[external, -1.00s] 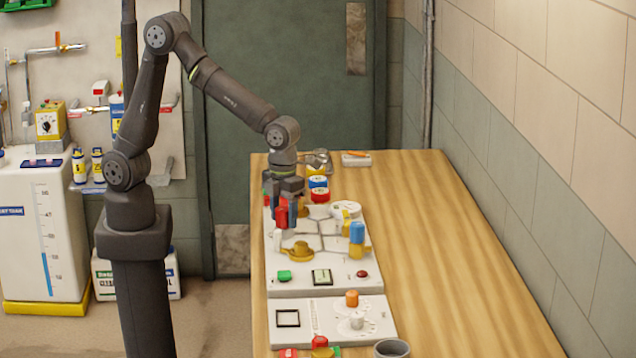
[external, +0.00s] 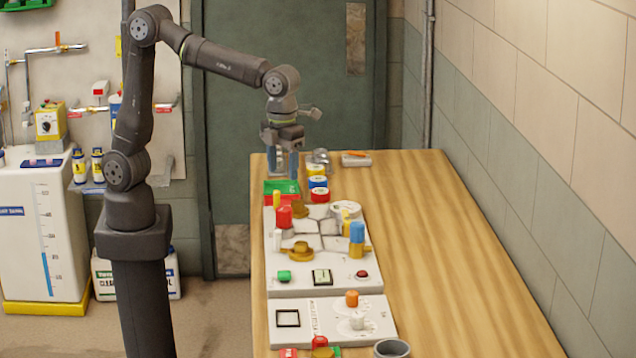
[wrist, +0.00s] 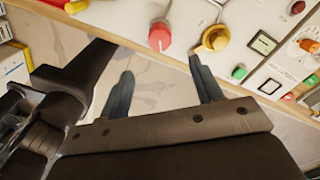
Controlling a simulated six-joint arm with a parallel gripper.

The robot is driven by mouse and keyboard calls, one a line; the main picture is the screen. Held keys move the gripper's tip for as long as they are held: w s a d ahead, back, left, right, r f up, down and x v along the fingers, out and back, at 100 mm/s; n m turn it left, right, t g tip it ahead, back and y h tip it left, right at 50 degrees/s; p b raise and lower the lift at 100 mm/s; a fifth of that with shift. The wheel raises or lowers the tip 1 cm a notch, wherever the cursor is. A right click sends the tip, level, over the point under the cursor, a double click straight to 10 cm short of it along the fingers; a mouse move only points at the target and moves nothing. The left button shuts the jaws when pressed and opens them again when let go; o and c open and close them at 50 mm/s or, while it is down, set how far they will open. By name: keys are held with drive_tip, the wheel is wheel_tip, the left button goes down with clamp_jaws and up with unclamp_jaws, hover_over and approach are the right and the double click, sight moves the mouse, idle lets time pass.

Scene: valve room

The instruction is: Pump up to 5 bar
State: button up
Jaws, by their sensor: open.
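My gripper (external: 283,168) is open and empty, in the air above the far left end of the white valve panel (external: 340,288). Its two fingers (wrist: 162,68) also show apart in the wrist view. A red knob (external: 284,217) stands upright at the panel's left, nearer the camera than my gripper and clear of it; it also shows in the wrist view (wrist: 160,37). An ochre valve handle (external: 297,252) sits in front of it. A blue-topped knob (external: 357,232) is at the right. A green button (external: 284,276), a small display (external: 322,277) and a red button (external: 361,274) line the front. The display is unreadable.
A green tray (external: 282,188) and several coloured tape-like rolls (external: 319,194) lie behind the panel. A second white panel (external: 335,328) with an orange knob (external: 352,298) is in front. A grey cup (external: 391,349) stands at the near edge. The right of the table is clear.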

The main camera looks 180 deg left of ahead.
wheel_tip(320, 180, up, 5)
hover_over(284, 208)
drive_tip(key=shift+f, duration=0.15)
drive_tip(key=shift+f, duration=0.1)
idle(0.4)
wheel_tip(284, 208, down, 17)
drive_tip(key=shift+f, duration=0.2)
idle(0.4)
drive_tip(key=shift+r, duration=0.1)
